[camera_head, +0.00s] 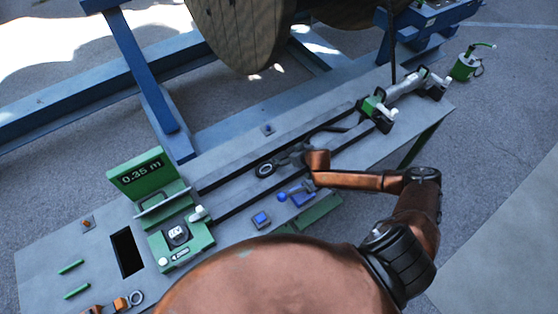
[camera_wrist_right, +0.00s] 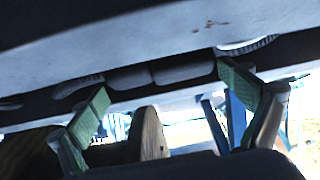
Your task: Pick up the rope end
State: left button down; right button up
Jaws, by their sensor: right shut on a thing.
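My right gripper (camera_head: 290,158) is low over the middle of the bench, at the end of my copper arm. It is small and dark here, and its fingertips are hard to make out. In the right wrist view, its two green-padded fingers (camera_wrist_right: 168,103) stand apart, with a dark, thick band running across at their tips. I take this band to be the dark rope end (camera_wrist_right: 125,95), held in the gripper. A dark strand (camera_head: 392,45) hangs from the reel to the back of the bench. My left gripper is not in view.
A wooden reel (camera_head: 240,30) stands in a blue frame (camera_head: 140,70) behind the bench (camera_head: 60,240). A green clamp (camera_head: 375,108) is at the right, a green 0.35 m display (camera_head: 140,173) at the left. A blue button box (camera_head: 261,219) lies near the front.

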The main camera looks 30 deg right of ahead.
jog(key=c, duration=0.5)
jog(key=shift+w+r, duration=0.1)
jog(key=shift+r, duration=0.05)
jog(key=shift+c, duration=0.7)
